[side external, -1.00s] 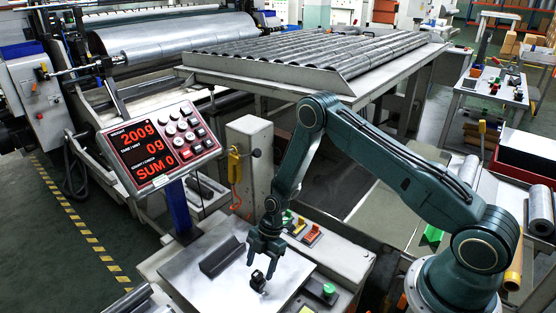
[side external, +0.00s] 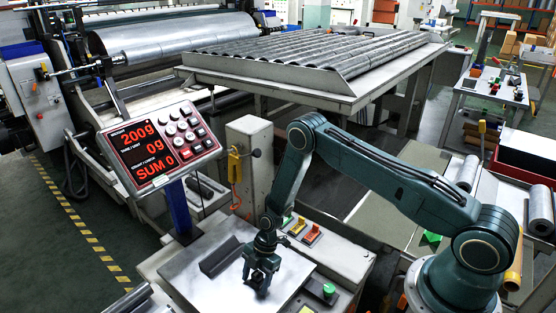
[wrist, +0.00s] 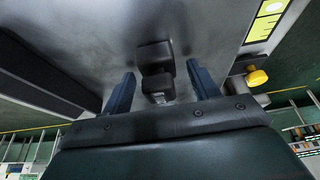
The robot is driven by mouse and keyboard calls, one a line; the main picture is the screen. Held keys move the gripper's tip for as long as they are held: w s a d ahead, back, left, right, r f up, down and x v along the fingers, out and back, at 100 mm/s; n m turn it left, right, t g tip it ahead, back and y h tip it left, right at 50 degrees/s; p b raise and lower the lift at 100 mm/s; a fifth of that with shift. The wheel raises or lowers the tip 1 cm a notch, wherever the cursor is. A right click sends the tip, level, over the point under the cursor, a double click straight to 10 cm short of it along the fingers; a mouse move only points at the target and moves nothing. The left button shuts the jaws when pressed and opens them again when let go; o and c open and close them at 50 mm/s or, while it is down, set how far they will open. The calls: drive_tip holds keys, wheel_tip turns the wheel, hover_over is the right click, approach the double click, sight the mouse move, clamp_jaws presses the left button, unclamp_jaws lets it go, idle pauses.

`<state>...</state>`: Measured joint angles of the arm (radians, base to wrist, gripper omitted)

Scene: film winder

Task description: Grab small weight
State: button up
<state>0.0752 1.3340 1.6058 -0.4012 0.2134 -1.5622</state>
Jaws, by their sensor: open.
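The small weight is a small dark block (wrist: 155,57) on the metal plate in the wrist view, and it looks stepped or two-part. In the wrist view my gripper (wrist: 161,86) is open, with one finger on each side of the weight's nearer part. No contact between the fingers and the weight is visible. In the side view my gripper (side external: 257,283) points down, low over the plate (side external: 195,275). There the dark weight is mostly hidden among the fingers.
A long dark bar (side external: 220,257) lies on the plate left of my gripper. The display (side external: 158,146) reads 200 g, 0 g and SUM 0. A green button (side external: 329,290) stands right of the plate, and orange and yellow switches (side external: 305,231) sit behind. The plate's left part is clear.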

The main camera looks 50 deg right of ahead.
sight(256, 275)
idle(0.4)
drive_tip(key=c, duration=1.3)
drive_tip(key=shift+r, duration=0.15)
wheel_tip(256, 275, up, 20)
drive_tip(key=shift+f, duration=0.1)
idle(0.4)
